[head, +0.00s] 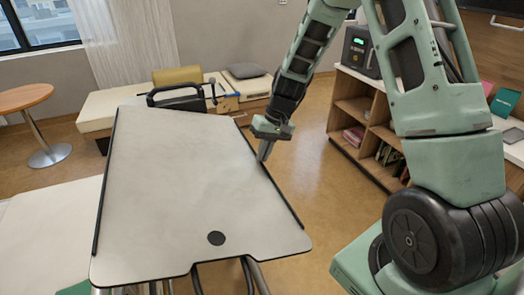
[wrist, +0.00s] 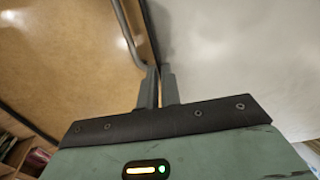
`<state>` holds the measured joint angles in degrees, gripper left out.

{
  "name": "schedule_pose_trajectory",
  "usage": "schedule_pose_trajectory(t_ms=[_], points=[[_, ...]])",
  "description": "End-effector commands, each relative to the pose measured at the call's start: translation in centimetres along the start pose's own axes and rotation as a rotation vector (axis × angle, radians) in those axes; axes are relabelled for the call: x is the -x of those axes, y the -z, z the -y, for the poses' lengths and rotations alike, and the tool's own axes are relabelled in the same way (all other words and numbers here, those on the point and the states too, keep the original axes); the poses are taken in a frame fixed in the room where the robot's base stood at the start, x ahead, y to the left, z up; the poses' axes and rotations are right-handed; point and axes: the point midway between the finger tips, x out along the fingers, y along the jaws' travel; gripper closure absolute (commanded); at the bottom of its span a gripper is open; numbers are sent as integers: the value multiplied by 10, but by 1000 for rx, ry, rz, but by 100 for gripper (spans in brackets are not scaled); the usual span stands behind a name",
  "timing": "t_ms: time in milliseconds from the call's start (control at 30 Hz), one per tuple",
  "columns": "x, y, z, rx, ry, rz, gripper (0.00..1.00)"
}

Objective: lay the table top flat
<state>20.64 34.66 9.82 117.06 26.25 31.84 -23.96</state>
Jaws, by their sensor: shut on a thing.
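The table top (head: 180,180) is a broad pale grey panel with dark rails along its left and right sides, a notched near edge and a round black disc near that edge. I cannot tell surely from this angle whether it is level or slightly tilted. My gripper (head: 264,152) is at the panel's right side, toward its far half. In the wrist view my two fingers (wrist: 159,88) are closed on the dark edge of the table top (wrist: 230,60), with the panel on the right. The exact contact is partly hidden between the fingers.
Metal legs (head: 250,275) show under the near edge. A round wooden table (head: 25,98) is at left. A bookshelf (head: 365,115) is at right, with open floor before it.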

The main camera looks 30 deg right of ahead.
Motion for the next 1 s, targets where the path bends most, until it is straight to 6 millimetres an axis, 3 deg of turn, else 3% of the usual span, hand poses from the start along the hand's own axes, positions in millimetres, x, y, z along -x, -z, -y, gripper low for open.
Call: schedule_pose_trajectory(t_ms=[33, 400, 1000], points=[[17, 1, 7, 8, -35, -1, 100], [54, 1, 19, 0, -217, -4, 100], [64, 2, 30, 4, -210, -5, 100]])
